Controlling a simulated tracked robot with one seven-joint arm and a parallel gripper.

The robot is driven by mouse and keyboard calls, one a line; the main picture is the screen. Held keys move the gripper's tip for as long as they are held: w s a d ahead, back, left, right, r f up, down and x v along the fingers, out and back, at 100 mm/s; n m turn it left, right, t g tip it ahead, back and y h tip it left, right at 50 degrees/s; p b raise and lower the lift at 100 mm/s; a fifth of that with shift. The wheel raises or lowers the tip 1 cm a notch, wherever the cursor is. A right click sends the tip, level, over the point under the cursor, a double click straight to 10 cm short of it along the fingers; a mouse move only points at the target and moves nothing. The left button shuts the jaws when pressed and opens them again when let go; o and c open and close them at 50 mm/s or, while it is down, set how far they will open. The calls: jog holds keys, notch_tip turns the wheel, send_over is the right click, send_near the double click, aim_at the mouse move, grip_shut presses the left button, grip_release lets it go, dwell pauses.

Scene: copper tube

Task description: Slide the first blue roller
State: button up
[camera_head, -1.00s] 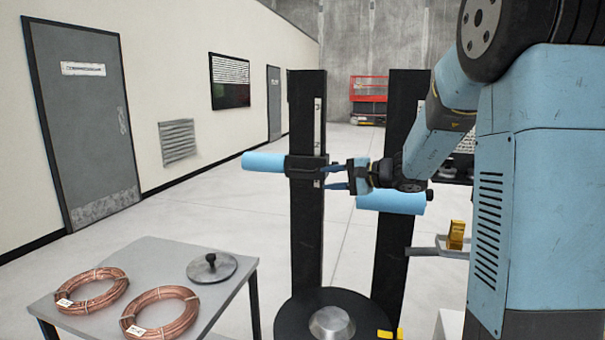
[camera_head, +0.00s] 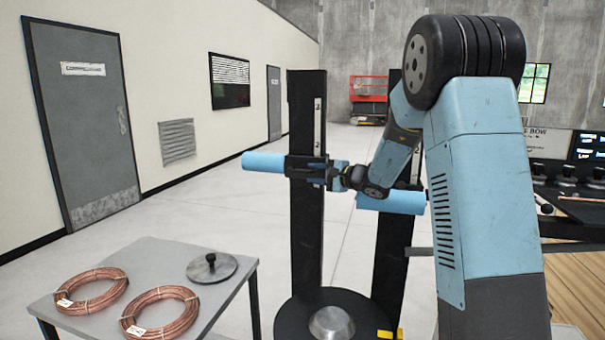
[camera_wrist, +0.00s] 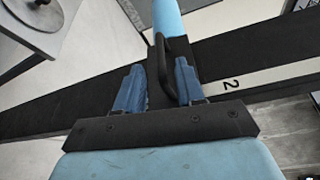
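A blue roller (camera_head: 263,161) sticks out to the left from a black bracket (camera_head: 304,167) on the left black post (camera_head: 307,240). In the wrist view the roller (camera_wrist: 167,18) lies at the top, straight ahead of my gripper (camera_wrist: 158,80). A dark loop handle (camera_wrist: 172,62) on the bracket stands between my two blue fingers, nearer the right one. The fingers are apart, and I see a gap to the left of the handle. In the head view my gripper (camera_head: 318,171) is at the bracket. A second blue roller (camera_head: 392,201) sits on the right post, partly behind my arm.
A white strip (camera_wrist: 262,80) marked "2" runs along the post. A black round base (camera_head: 300,318) with a metal hub stands below. A grey table (camera_head: 165,262) at lower left holds two copper coils (camera_head: 160,312) and a disc with a knob (camera_head: 212,267).

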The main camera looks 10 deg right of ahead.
aim_at(303, 172)
jog(key=shift+x, duration=2.75)
grip_shut()
jog(key=shift+f, duration=0.1)
